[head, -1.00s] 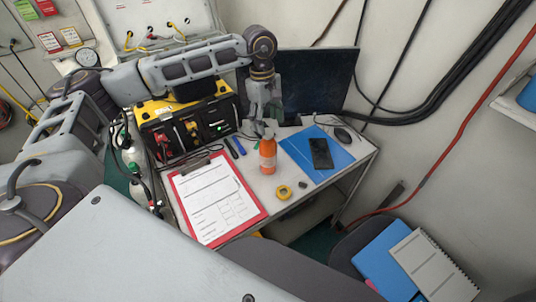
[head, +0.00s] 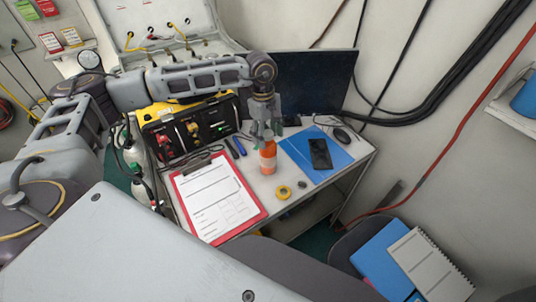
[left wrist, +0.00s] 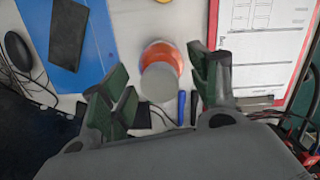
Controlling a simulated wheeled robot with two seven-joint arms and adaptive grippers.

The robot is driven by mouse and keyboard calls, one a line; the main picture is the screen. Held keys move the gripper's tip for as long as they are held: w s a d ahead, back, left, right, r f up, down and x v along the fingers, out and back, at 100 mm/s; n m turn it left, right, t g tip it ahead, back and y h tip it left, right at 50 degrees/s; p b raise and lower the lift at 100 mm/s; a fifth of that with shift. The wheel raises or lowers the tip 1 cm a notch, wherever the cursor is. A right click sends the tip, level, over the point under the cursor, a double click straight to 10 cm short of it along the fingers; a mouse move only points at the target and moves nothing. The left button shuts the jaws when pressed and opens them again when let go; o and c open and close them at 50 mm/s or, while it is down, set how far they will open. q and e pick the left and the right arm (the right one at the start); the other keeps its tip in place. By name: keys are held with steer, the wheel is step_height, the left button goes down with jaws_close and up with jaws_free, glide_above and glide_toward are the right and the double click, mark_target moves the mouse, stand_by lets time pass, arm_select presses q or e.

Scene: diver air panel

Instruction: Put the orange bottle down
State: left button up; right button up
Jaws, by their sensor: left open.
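The orange bottle (head: 268,157) with a pale cap stands upright on the white desk, between the red clipboard and the blue folder. My left gripper (head: 264,128) is right behind and above it in the head view. In the left wrist view the bottle (left wrist: 161,70) shows from above, cap towards the camera, beyond and between the open fingers of the left gripper (left wrist: 160,90). Gaps show on both sides, so the fingers look clear of it. My right gripper is not in view.
A red clipboard (head: 252,188) lies left of the bottle, a blue folder (head: 335,168) with a black phone (head: 320,152) right of it. Yellow tape (head: 283,192) lies in front. Pens (head: 239,146), a monitor (head: 318,80) and a yellow-black panel box (head: 160,130) are close behind.

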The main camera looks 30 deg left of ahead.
arm_select(q)
steer(key=shift+f, duration=0.1)
stand_by(0.4)
jaws_close()
stand_by(0.3)
